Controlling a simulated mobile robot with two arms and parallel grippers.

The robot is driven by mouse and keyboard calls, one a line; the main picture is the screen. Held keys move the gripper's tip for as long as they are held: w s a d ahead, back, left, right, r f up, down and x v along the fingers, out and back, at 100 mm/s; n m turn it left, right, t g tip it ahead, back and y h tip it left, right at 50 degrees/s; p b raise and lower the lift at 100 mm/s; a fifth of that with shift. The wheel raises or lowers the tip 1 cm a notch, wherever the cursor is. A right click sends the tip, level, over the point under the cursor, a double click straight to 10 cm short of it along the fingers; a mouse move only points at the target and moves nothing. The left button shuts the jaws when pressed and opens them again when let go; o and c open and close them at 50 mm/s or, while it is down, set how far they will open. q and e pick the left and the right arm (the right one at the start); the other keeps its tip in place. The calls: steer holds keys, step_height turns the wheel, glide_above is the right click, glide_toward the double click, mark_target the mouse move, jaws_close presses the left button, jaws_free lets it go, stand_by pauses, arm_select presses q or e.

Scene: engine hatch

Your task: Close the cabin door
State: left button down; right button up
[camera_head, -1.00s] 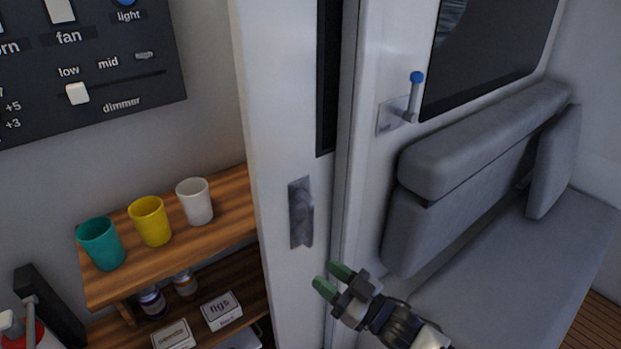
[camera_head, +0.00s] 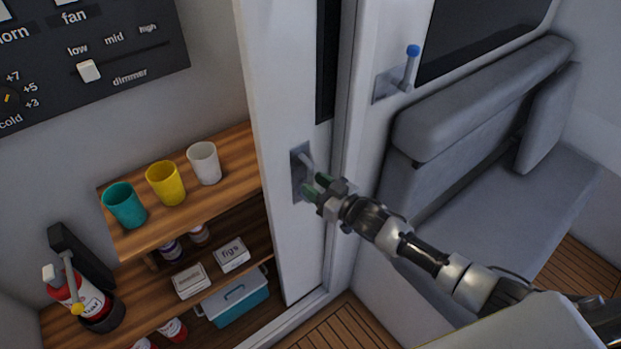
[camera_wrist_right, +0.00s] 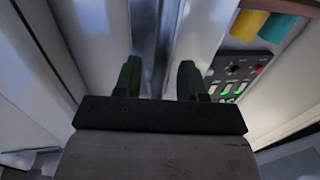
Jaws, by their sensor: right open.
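The white cabin door (camera_head: 283,90) stands upright in the middle of the head view, with a grey recessed handle plate (camera_head: 298,178) near its lower half. My right gripper (camera_head: 314,188) is at that plate, its green fingertips against or just in front of it; I cannot tell whether they touch. In the right wrist view the two green fingers (camera_wrist_right: 158,82) are apart, with a pale grey upright strip (camera_wrist_right: 146,50) of the door area between and beyond them. Nothing is clearly held. My left gripper is not in view.
Wooden shelves (camera_head: 235,150) left of the door hold a teal cup (camera_head: 125,205), a yellow cup (camera_head: 166,184) and a white cup (camera_head: 204,163). A fire extinguisher (camera_head: 82,300) stands at lower left. A blue-handled lever (camera_head: 410,70) and grey bench (camera_head: 480,190) are to the right.

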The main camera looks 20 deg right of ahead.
steer(key=shift+x, duration=0.9)
steer(key=shift+c, duration=0.3)
jaws_close()
